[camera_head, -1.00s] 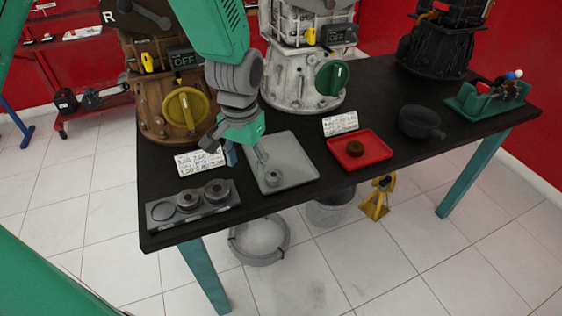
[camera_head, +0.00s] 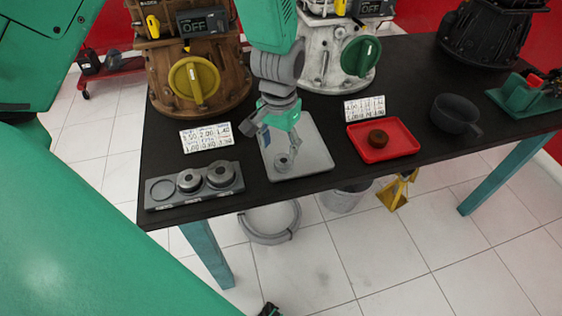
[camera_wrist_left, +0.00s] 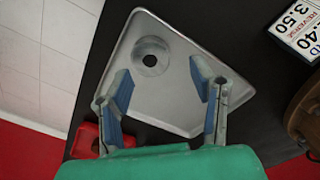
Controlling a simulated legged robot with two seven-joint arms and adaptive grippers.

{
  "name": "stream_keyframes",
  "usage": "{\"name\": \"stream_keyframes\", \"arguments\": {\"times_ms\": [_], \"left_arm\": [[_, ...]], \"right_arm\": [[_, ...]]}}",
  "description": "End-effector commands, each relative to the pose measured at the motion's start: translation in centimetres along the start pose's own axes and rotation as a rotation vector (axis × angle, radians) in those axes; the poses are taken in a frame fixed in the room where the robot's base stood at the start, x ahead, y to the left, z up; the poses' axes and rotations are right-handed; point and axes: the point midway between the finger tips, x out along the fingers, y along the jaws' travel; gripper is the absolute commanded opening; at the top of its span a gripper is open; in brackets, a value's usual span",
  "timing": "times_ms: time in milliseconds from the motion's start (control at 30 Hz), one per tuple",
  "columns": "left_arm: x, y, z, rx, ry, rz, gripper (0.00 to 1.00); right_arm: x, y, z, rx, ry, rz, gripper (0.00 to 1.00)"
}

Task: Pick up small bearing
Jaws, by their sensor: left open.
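A small grey metal ring, the small bearing (camera_head: 283,162), lies on the light grey tray (camera_head: 312,158) near its front left. In the left wrist view the bearing (camera_wrist_left: 151,57) lies flat near a corner of the tray (camera_wrist_left: 165,105), with its dark hole facing up. My left gripper (camera_head: 271,143) is open and empty above the tray. In the left wrist view its blue-padded fingers (camera_wrist_left: 160,72) are spread apart, with the bearing just beyond the tips and nearer the left finger. No contact with the bearing shows. My right gripper is not seen.
A grey holder (camera_head: 160,206) with two larger metal parts stands to the left. A red tray (camera_head: 404,136) with a brown part and a dark pan (camera_head: 454,113) are to the right. Engines (camera_head: 199,80) stand behind. A label card (camera_head: 206,137) lies near the gripper.

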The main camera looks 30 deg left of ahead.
Motion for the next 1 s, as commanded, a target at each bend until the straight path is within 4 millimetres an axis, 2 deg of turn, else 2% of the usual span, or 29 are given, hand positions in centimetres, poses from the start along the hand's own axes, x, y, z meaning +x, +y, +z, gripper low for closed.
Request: {"name": "stream_keyframes", "arguments": {"times_ms": [100, 300, 600, 667, 700, 1000], "left_arm": [[2.0, 0.5, 0.1, 0.003, -0.004, -0.003, 0.5], [4.5, 0.3, 0.0, 0.001, -0.002, 0.0, 0.5], [5.0, -0.2, 0.0, 0.001, -0.005, 0.003, 0.5], [5.0, -0.2, 0.0, 0.001, -0.005, 0.002, 0.29], [4.9, -0.1, 0.0, 0.001, -0.005, 0.002, 0.15], [4.8, 0.1, 0.1, 0.002, -0.006, -0.001, 0.15]], "right_arm": [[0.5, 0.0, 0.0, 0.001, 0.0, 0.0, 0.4], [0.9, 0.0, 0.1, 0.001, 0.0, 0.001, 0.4], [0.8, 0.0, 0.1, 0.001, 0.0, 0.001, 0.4], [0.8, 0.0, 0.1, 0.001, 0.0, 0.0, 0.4], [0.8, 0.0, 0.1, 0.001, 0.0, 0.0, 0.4], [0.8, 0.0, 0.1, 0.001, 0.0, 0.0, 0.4]]}}
